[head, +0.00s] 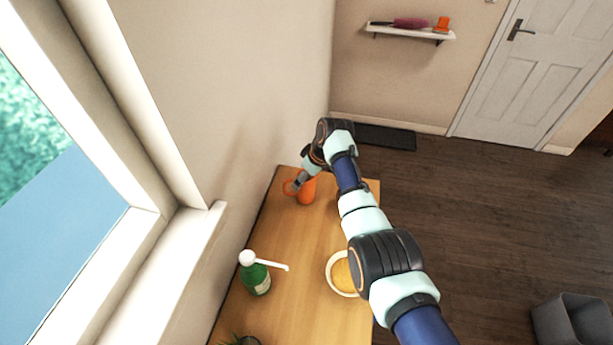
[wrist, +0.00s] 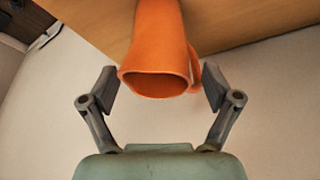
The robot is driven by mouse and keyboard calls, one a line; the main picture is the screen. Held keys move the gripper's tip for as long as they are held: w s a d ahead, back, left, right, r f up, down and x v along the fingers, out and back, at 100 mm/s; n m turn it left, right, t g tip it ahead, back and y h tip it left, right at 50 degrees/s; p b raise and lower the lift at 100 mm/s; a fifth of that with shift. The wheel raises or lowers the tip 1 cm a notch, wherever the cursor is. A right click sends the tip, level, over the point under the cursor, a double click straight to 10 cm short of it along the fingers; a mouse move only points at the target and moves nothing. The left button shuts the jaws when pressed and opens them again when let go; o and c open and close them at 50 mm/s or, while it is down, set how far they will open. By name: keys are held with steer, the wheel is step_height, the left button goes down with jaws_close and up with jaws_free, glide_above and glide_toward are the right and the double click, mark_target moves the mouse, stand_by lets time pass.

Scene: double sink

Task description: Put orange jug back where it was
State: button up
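The orange jug (head: 307,192) is at the far end of the wooden counter (head: 315,235), near the wall. In the wrist view the jug (wrist: 160,50) shows its open mouth towards my gripper, with part of its handle on the right. My gripper (head: 299,182) is at the jug in the head view. In the wrist view the fingers of my gripper (wrist: 160,88) are spread, one on each side of the jug's mouth, with narrow gaps showing. The jug seems to stand on the counter; its base is hidden.
A green bottle with a white pump (head: 256,278) and a pale bowl with yellow-orange contents (head: 341,274) stand on the nearer counter. A plant (head: 240,340) is at the bottom edge. A wall shelf (head: 410,32) holds small items. The counter between jug and bottle is clear.

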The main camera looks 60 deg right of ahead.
steer(key=p+v, duration=0.3)
steer(key=v, duration=0.9)
steer(key=shift+r, duration=0.15)
